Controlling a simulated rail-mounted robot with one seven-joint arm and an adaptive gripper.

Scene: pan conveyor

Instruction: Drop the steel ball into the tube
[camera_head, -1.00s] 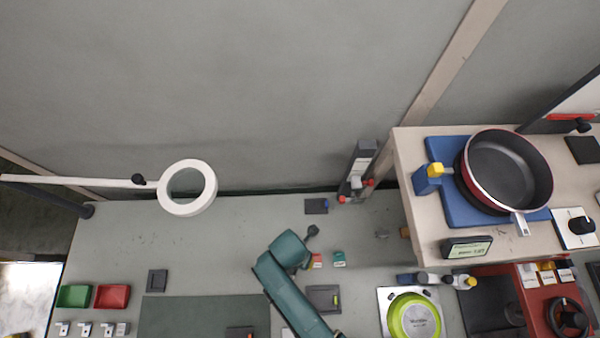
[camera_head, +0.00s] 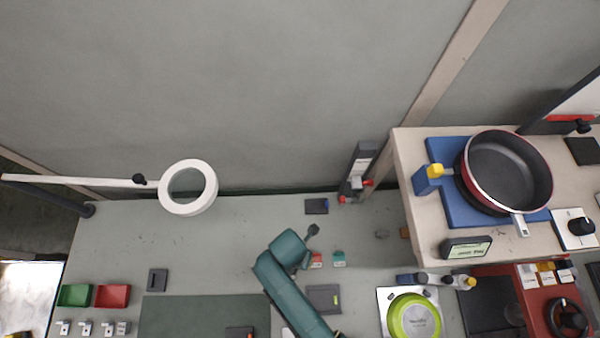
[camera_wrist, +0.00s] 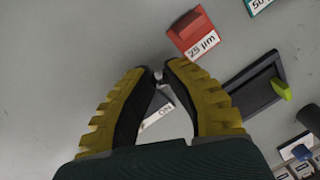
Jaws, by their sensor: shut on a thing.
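No tube shows in the wrist view.
A red block marked 25 µm (camera_wrist: 193,31), a teal block (camera_wrist: 256,4) and a dark tray (camera_wrist: 247,88) lie near my gripper. A white-labelled dark item (camera_wrist: 159,111) shows between the fingers. A raised table (camera_head: 410,145) with a pan (camera_head: 507,170) is at right; a ring lamp (camera_head: 208,190) at left.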

